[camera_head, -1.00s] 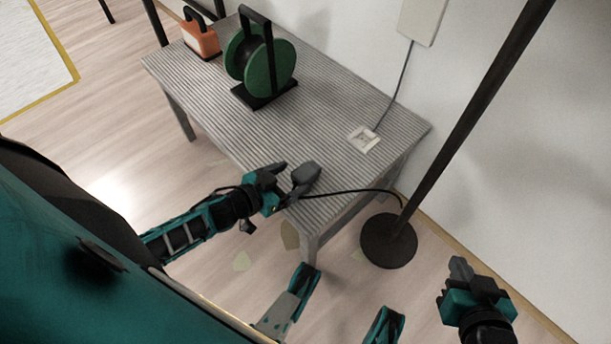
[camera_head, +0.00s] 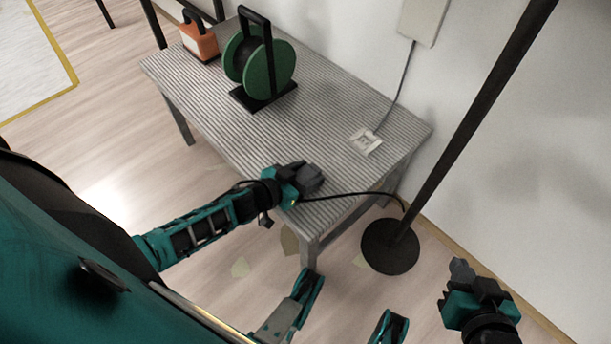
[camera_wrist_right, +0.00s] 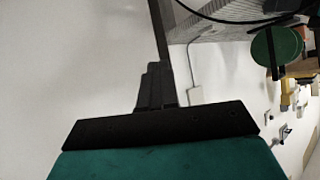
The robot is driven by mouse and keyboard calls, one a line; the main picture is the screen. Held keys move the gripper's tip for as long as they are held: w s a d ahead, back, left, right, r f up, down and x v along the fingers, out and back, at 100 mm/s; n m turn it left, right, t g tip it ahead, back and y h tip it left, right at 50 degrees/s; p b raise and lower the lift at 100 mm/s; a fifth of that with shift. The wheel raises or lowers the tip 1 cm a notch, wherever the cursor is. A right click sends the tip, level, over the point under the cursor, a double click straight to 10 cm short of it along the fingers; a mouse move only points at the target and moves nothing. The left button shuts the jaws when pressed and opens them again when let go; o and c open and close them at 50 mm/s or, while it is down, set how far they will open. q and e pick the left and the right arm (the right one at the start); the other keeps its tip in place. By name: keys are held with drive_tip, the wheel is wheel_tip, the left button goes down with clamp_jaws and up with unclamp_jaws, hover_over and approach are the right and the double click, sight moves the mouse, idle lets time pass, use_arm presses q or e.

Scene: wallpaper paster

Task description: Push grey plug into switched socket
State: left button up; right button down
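The grey plug (camera_head: 312,181) is at the table's front edge, with a black cable running right from it. My left gripper (camera_head: 298,172) is at the plug, its fingers overlapping it in the head view. I cannot tell whether they are shut on it. The white switched socket (camera_head: 366,141) lies on the table further back and to the right, apart from the plug. Its cord rises to a wall box. My right gripper (camera_head: 462,272) is off the table at the lower right. Its fingers look together and empty in the right wrist view (camera_wrist_right: 155,87).
The grey ribbed table (camera_head: 325,110) has clear room between plug and socket. A green cable reel (camera_head: 268,72) and an orange lamp-like object (camera_head: 200,40) stand at its far left. A dark pole (camera_head: 465,130) on a round base (camera_head: 390,247) stands right of the table.

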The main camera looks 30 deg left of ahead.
use_arm(q)
drive_tip(key=c, duration=0.5)
drive_tip(key=shift+r, duration=0.1)
